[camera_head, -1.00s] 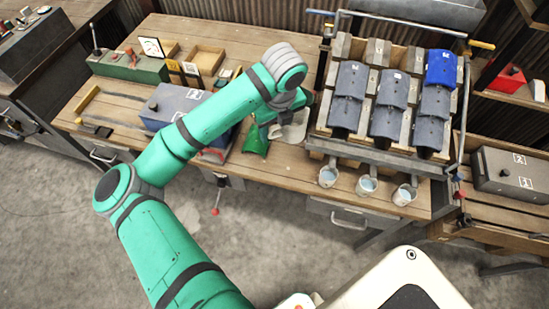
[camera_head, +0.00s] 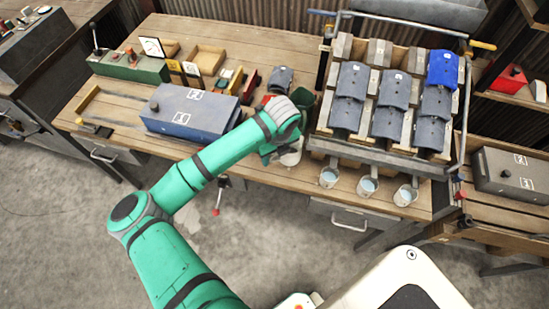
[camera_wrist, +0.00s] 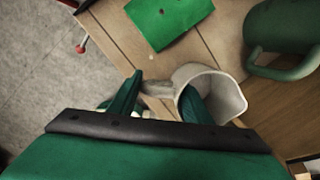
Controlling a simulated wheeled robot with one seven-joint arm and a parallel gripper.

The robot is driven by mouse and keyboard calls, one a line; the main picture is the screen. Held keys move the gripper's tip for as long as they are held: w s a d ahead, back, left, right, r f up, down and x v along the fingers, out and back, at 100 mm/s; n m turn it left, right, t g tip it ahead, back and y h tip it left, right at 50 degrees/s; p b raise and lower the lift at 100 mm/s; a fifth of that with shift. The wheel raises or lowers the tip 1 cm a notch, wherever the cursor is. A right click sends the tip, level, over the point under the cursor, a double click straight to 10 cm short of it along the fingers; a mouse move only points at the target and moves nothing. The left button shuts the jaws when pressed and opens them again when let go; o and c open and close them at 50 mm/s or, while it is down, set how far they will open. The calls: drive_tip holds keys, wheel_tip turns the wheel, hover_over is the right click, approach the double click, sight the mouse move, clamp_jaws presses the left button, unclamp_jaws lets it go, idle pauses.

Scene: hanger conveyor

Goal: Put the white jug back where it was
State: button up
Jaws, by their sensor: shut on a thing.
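The white jug (camera_head: 291,157) is near the table's front edge, left of the rack, partly hidden by my arm in the head view. In the wrist view, the white jug (camera_wrist: 232,95) shows its open mouth, and its handle points left between my fingers. My gripper (camera_wrist: 158,100) is shut on the jug, with one finger inside the mouth and the other outside, beside the handle. I cannot tell whether the jug touches the table. A green jug (camera_wrist: 285,30) stands to its right in the wrist view; it also shows behind my wrist in the head view (camera_head: 303,98).
A green flat piece (camera_wrist: 168,18) lies on the table close by. The rack of grey and blue curved pieces (camera_head: 385,150) stands to the right, with several small cups (camera_head: 367,186) along its front. A grey-blue box (camera_head: 185,112) is to the left.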

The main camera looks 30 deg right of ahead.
drive_tip(key=shift+f, duration=0.95)
drive_tip(key=shift+f, duration=0.15)
drive_tip(key=o, duration=1.5)
drive_tip(key=shift+c, duration=0.2)
wheel_tip(320, 180, up, 12)
drive_tip(key=s, duration=0.1)
drive_tip(key=shift+s, duration=0.4)
